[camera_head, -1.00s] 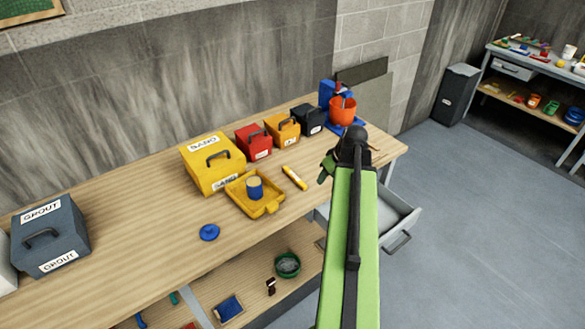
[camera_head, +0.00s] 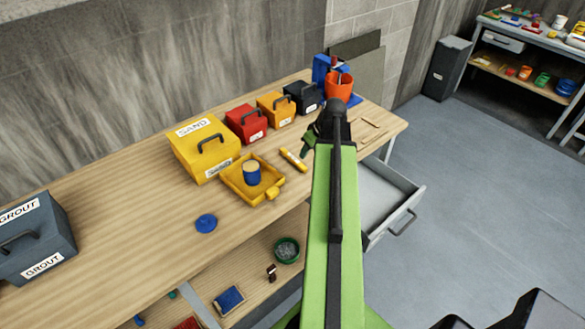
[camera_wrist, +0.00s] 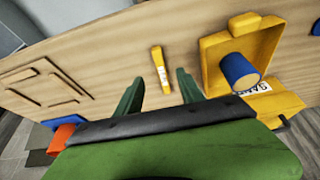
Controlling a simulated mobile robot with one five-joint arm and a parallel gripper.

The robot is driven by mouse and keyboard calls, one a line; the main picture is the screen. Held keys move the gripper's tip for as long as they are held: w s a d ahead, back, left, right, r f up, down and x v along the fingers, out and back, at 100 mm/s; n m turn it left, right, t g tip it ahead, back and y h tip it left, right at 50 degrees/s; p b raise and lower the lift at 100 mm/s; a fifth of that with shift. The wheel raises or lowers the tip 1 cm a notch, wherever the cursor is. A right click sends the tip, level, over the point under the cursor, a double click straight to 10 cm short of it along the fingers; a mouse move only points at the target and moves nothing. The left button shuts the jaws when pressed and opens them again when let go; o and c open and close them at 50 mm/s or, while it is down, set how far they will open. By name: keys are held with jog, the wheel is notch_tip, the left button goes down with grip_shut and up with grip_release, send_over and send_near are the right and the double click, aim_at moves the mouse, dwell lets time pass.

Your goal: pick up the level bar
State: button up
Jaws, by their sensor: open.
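The level bar (camera_head: 293,160), a slim yellow bar with a pale patch, lies on the wooden workbench (camera_head: 130,190) just right of the yellow tray (camera_head: 240,187). In the wrist view the level bar (camera_wrist: 158,56) shows between the lines of my two green fingers. My gripper (camera_wrist: 160,76) is open and empty, with its fingers spread to either side of the bar. In the head view my gripper (camera_head: 307,143) is close to the bar's right side, partly hidden behind my arm. Whether the fingers touch the bench cannot be told.
A blue tin (camera_head: 252,174) stands in the tray. Yellow (camera_head: 205,148), red (camera_head: 246,123), orange and black boxes line the wall side. Thin wooden pieces (camera_head: 372,126) lie on the bench's right end. An open drawer (camera_head: 390,195) juts out below.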

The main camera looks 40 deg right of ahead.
aim_at(301, 165)
jog(key=b+x, duration=0.9)
jog(key=x, duration=0.3)
jog(key=shift+d, duration=0.2)
jog(key=shift+r, duration=0.25)
jog(key=shift+c, duration=0.2)
grip_shut()
